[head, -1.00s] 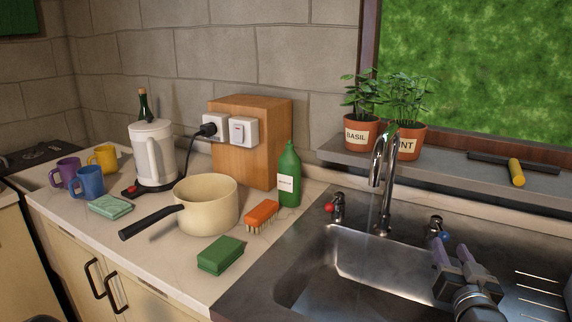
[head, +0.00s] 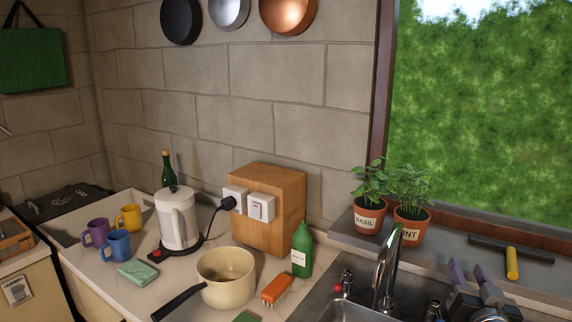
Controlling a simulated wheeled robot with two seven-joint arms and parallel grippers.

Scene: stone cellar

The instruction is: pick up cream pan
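The cream pan (head: 228,291) stands upright on the pale counter, low in the middle-left of the head view. It looks empty, and its black handle (head: 179,303) points to the lower left. My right gripper (head: 471,272) is over the sink area at the lower right, well to the right of the pan and apart from it. Its two fingers stand apart with nothing seen between them. My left gripper is not in the picture.
A white kettle (head: 177,220) stands behind the pan. An orange brush (head: 276,290) and a green bottle (head: 302,250) are close on its right. A folded cloth (head: 138,272) and mugs (head: 117,245) lie left. A faucet (head: 388,265) rises between pan and gripper.

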